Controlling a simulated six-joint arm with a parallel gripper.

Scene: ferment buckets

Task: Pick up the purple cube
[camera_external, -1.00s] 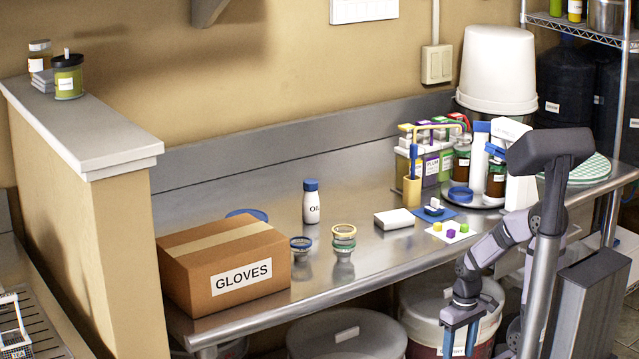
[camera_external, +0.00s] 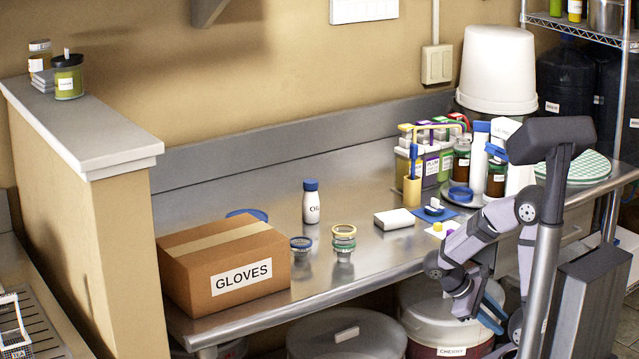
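A bottle rack (camera_external: 430,165) stands behind the card. Buckets (camera_external: 440,325) are below.

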